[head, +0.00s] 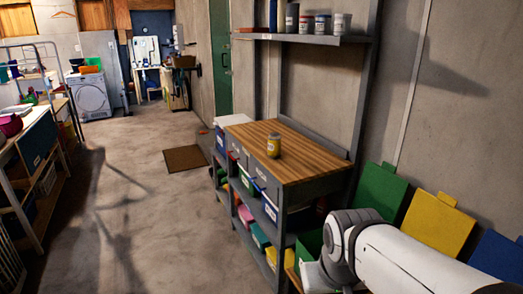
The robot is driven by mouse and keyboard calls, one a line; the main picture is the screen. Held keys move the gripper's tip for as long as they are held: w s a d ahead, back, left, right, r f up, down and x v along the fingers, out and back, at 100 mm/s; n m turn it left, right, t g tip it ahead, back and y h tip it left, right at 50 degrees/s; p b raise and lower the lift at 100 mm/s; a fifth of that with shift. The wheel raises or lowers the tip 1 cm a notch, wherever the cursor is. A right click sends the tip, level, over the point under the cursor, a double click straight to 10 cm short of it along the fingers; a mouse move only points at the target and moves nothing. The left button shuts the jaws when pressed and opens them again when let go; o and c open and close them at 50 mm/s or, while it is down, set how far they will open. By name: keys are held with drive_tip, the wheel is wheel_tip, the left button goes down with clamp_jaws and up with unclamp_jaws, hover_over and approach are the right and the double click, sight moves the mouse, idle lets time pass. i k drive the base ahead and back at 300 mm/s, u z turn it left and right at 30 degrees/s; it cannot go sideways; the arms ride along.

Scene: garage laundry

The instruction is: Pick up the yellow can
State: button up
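My arm, white and grey, enters at the bottom right, apart from the can. My gripper is not clearly visible in the head view, so its fingers and state do not show.
A wall shelf (305,38) with several cans hangs above the bench. Green, yellow and blue bins (438,222) line the wall at right. Shelves under the bench hold boxes. The floor (140,190) to the left is open, with a brown mat (185,159). A washer (89,97) stands far back.

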sight(275, 139)
drive_tip(key=u, duration=1.45)
drive_tip(key=i, duration=2.7)
drive_tip(key=z, duration=2.55)
drive_tip(key=i, duration=1.05)
drive_tip(key=z, duration=0.05)
